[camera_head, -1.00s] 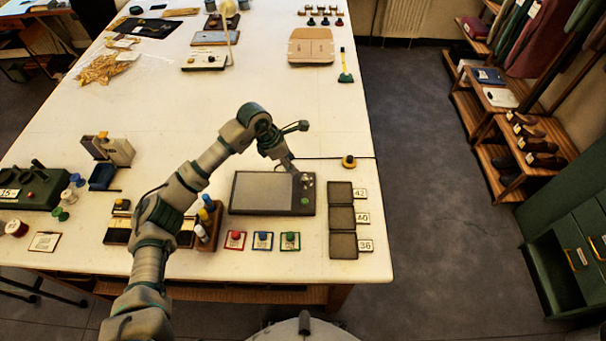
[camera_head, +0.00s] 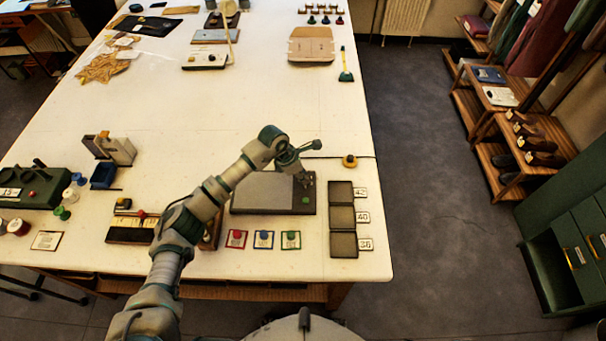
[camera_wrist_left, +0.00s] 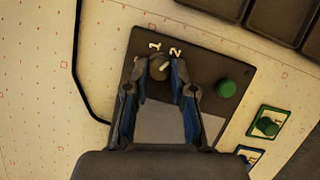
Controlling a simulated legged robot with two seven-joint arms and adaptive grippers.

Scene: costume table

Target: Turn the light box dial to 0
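The light box (camera_head: 262,207) is a flat dark panel with a grey screen, lying near the table's front edge. In the left wrist view, its round dark dial (camera_wrist_left: 158,68) has a light mark and sits beside the labels 1 and 2. No 0 label can be made out; a finger may hide it. A green button (camera_wrist_left: 226,88) is to the right of the dial. My left gripper (camera_wrist_left: 159,62) is open, its two fingertips on either side of the dial with gaps; I cannot tell whether they touch it. In the head view, my left gripper (camera_head: 301,174) is over the box's upper right corner. My right gripper is not in view.
Dark square pads (camera_head: 342,218) with number cards lie right of the box. Small cards with red, blue and green knobs (camera_head: 263,237) lie in front. The table middle is clear.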

